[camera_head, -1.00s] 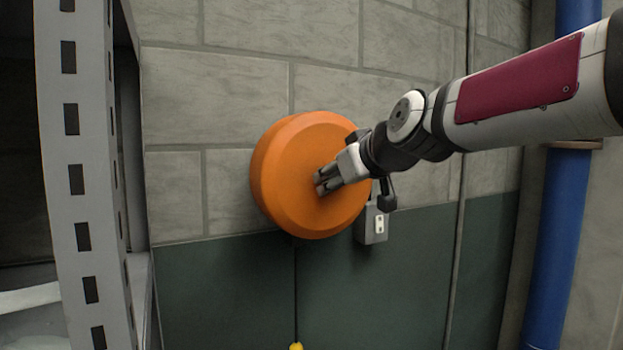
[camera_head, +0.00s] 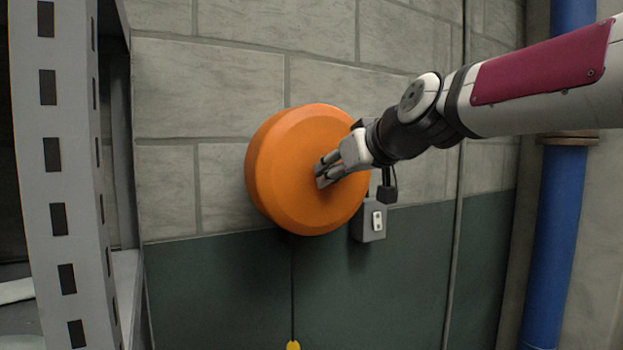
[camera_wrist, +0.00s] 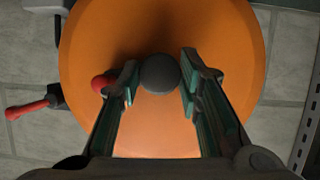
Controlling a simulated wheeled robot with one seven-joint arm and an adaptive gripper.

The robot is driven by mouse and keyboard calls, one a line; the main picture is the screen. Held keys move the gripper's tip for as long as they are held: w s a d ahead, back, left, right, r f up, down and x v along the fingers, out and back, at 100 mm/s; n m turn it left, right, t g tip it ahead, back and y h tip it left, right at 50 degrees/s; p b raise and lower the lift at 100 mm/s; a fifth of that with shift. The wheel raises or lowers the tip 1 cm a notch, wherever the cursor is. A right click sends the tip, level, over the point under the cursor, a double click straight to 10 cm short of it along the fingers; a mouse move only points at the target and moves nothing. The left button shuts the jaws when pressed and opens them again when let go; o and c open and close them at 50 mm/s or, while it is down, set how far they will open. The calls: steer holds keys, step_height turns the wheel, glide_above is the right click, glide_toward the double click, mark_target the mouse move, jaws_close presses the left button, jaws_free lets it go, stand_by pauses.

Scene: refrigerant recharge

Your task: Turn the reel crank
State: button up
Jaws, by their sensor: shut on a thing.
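The orange round reel (camera_head: 290,185) hangs on the block wall and fills the middle of the wrist view (camera_wrist: 225,40). My gripper (camera_head: 322,172) is at the middle of its front face. In the wrist view, my gripper's two fingers (camera_wrist: 160,85) flank a dark round piece (camera_wrist: 158,72) at the reel's centre, seemingly part of the crank, and are shut on it. A red knob (camera_wrist: 100,84) shows just outside the left finger, partly hidden by it. The rest of the crank is hidden behind my fingers.
A grey perforated shelf upright (camera_head: 60,200) stands at the left. A grey box (camera_head: 370,224) is on the wall below right of the reel. A blue pipe (camera_head: 555,240) runs down the right. A cord with a yellow end (camera_head: 293,345) hangs below the reel.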

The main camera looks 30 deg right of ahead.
steer(key=shift+d+f+m+t+y+b, duration=0.2)
steer(key=shift+m+y+b, duration=0.9)
steer(key=shift+m+b, duration=0.8)
steer(key=shift+a+f+m+t+y+b, duration=0.1)
steer(key=shift+m+t+y+b, duration=0.25)
steer(key=shift+m+y+b, duration=1.5)
steer(key=shift+d+f+m+t+y+b, duration=0.25)
steer(key=shift+m+b, duration=1)
steer(key=shift+b, duration=1.35)
steer(key=shift+a+r, duration=0.1)
steer(key=shift+r, duration=0.1)
steer(key=shift+a, duration=0.1)
steer(key=o, duration=0.9)
steer(key=shift+w, duration=0.1)
steer(key=shift+c, duration=0.2)
steer(key=shift+r, duration=0.1)
steer(key=shift+w+a, duration=0.1)
steer(key=shift+a, duration=0.05)
steer(key=shift+r, duration=0.1)
